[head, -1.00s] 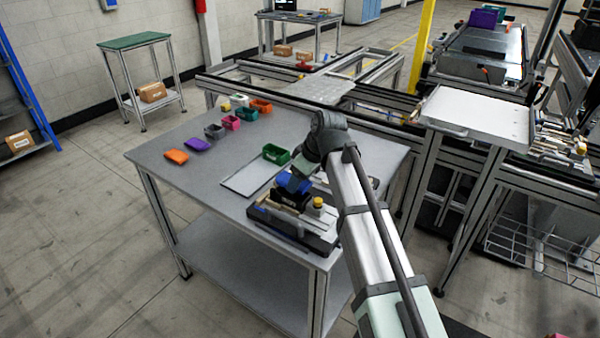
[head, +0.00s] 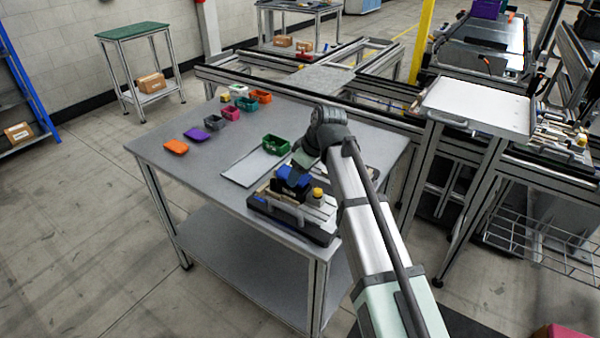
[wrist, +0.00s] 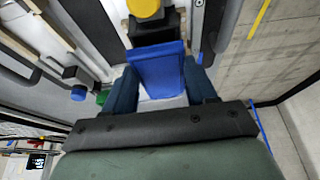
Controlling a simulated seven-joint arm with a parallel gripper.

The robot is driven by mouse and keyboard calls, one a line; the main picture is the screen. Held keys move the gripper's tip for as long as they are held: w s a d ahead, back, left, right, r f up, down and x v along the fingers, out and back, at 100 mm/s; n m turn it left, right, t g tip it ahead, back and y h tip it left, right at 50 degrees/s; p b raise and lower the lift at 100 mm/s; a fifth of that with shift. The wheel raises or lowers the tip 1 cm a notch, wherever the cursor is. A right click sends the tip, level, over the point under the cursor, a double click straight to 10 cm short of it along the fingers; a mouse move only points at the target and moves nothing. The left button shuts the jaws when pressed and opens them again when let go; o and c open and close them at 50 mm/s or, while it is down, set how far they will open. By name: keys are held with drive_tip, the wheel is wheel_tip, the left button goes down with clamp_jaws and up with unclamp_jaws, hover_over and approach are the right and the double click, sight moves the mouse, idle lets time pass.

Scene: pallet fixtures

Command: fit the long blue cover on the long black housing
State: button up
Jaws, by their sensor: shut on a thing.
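My gripper (wrist: 160,88) is shut on the long blue cover (wrist: 157,68), which shows between its two dark blue fingers in the wrist view. In the head view the blue cover (head: 291,174) is over the pallet fixture (head: 290,222) at the table's near right side. A black housing (head: 282,190) shows just below the cover; a black part (wrist: 152,28) shows just beyond the cover's far end in the wrist view. My gripper partly hides the join, so I cannot tell whether the cover is seated on the housing.
A yellow knob (head: 317,192) stands on the fixture close right of my gripper. A green bin (head: 275,144) and a flat grey plate (head: 246,168) lie behind it. Orange (head: 175,147) and purple (head: 197,134) parts and several small bins are farther left. The table's left front is clear.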

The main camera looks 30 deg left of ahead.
drive_tip(key=shift+f, duration=0.7)
idle(0.7)
drive_tip(key=o, duration=1.1)
drive_tip(key=v, duration=1.3)
drive_tip(key=shift+d+r, duration=0.2)
drive_tip(key=shift+r, duration=0.1)
